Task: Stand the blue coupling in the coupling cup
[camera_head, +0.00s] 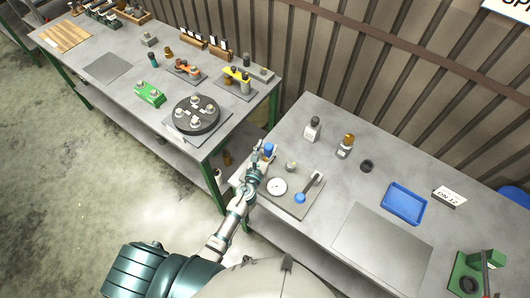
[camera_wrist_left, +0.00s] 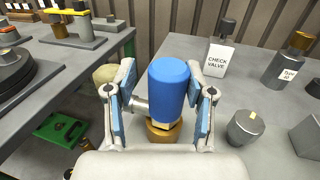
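The blue coupling (camera_head: 268,149) is at the back left corner of the grey fixture plate on the right bench. In the left wrist view the blue coupling (camera_wrist_left: 170,84) is upright, with a brass-coloured part (camera_wrist_left: 163,131) beneath it. I cannot tell whether that part is the coupling cup or belongs to the coupling. My left gripper (camera_head: 259,160) is at the coupling. In the wrist view its two blue-padded fingers (camera_wrist_left: 163,105) stand on either side of the coupling, with visible gaps, so it looks open around it. My right gripper is not in view.
The fixture plate (camera_head: 313,206) also bears a white dial (camera_head: 277,187), a grey knob (camera_head: 291,166) and a blue-ended lever (camera_head: 300,197). A check valve (camera_head: 312,129) and a brass-topped valve (camera_head: 345,146) stand behind. A blue tray (camera_head: 404,203) lies right. The left bench holds several assemblies.

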